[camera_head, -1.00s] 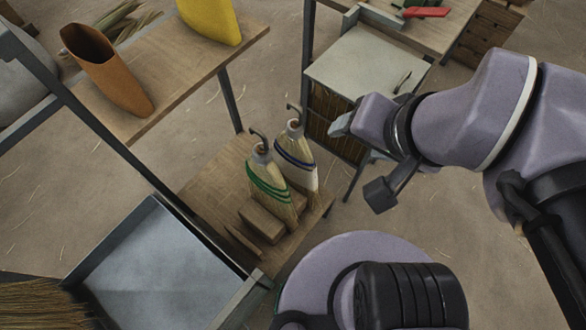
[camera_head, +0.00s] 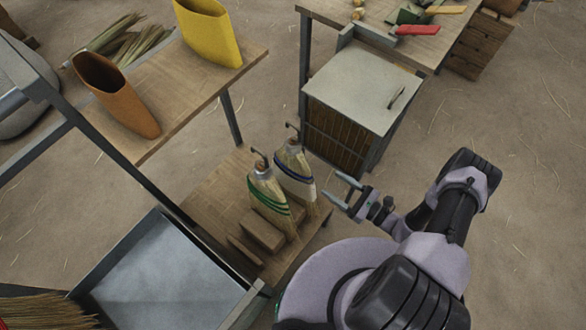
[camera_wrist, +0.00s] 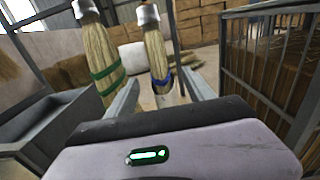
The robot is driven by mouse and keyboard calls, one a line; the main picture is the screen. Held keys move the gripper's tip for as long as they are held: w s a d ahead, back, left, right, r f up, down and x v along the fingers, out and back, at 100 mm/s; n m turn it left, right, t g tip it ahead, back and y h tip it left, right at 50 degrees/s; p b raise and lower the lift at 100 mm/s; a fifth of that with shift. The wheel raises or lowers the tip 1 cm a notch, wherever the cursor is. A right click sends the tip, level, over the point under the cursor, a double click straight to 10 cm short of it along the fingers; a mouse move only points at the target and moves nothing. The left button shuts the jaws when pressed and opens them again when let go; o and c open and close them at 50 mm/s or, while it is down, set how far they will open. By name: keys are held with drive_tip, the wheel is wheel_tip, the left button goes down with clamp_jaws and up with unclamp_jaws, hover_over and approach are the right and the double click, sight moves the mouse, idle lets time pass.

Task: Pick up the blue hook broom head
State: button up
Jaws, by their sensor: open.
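The blue-banded hook broom head (camera_head: 296,168) stands upright on the low wooden shelf, its hook at the top. It also shows in the wrist view (camera_wrist: 156,58), between my fingers and a little beyond them. The green-banded broom head (camera_head: 267,196) stands beside it, to the left and nearer; in the wrist view it is on the left (camera_wrist: 100,55). My gripper (camera_head: 338,190) is open and empty, to the right of the blue-banded head, with a gap between them. Its fingers frame the lower part of that head in the wrist view (camera_wrist: 165,97).
A wooden block (camera_head: 261,229) lies on the low shelf (camera_head: 215,190) in front of the heads. A metal tray (camera_head: 165,275) is at lower left. A cabinet (camera_head: 362,80) stands behind. Orange (camera_head: 115,95) and yellow (camera_head: 210,32) holders stand on the upper board. Floor at right is clear.

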sight(307, 169)
drive_tip(key=x, duration=0.3)
drive_tip(key=b+x, duration=0.1)
drive_tip(key=x, duration=0.3)
drive_tip(key=b+x, duration=0.1)
drive_tip(key=x, duration=0.3)
drive_tip(key=shift+a+f, duration=0.25)
drive_tip(key=shift+f, duration=0.1)
drive_tip(key=b+x, duration=0.2)
drive_tip(key=x, duration=0.3)
drive_tip(key=shift+a+r, duration=0.2)
drive_tip(key=shift+w+a+r, duration=0.15)
drive_tip(key=shift+w+a, duration=0.05)
drive_tip(key=shift+a, duration=0.05)
clamp_jaws()
